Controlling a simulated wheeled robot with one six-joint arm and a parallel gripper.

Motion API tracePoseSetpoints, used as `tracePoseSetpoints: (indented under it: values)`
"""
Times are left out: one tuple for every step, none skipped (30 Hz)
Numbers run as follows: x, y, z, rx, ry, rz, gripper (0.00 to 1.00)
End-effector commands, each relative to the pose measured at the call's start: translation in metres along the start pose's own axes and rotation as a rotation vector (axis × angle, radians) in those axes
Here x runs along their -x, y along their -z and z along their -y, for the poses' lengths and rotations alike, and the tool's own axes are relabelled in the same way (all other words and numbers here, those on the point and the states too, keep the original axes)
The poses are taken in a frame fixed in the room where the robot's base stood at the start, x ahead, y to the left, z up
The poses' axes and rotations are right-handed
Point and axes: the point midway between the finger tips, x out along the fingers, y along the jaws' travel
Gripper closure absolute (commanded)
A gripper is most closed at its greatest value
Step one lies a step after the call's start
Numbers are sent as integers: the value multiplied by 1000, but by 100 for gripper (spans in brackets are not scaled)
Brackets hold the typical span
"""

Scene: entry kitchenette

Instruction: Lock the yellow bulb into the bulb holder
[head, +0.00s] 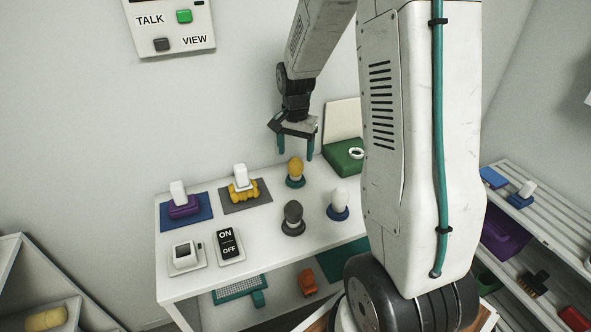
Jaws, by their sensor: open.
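The yellow bulb (295,167) stands upright on a round teal base (295,182) on the white table, toward the back. I cannot tell whether it is seated in this base or only resting on it. My gripper (296,148) is open and empty, fingers pointing down. In the picture it is just above the yellow bulb and apart from it; its depth relative to the bulb is unclear. A dark grey bulb (293,211) on a grey base and a white bulb (340,197) on a blue base stand nearer. I cannot tell which base is the bulb holder.
On the table (270,255) are a purple block (184,207), a yellow ribbed piece (243,190), an ON/OFF switch (229,243), a square-faced device (184,255) and an open green box (345,160). My arm hides the table's right part. Shelves (545,230) stand right.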

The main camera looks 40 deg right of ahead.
Motion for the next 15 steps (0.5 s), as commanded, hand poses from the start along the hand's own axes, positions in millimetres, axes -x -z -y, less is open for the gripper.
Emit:
tracePoseSetpoints:
  values:
    - [-6,0,0,-2,-2,2,32]
    - [-10,0,0,-2,-2,2,32]
    - [-15,0,0,-1,-2,3,32]
    - [-18,-1,-1,-1,-3,3,32]
    - [-21,-1,-1,-1,-2,3,32]
    - [-26,-1,-1,0,-2,2,32]
    - [-29,-1,-1,0,-3,3,32]
    - [-33,-2,-1,0,-3,4,32]
    - [-39,-2,-1,0,-3,3,32]
    - [-44,-2,-1,0,-3,4,32]
    - [-49,-2,-1,1,-3,4,32]
    - [-55,-2,-1,1,-3,3,32]
    - [-59,-2,-1,1,-3,3,32]
    - [-63,-2,-1,1,-2,3,32]
    - [-67,-2,-1,1,-2,2,32]
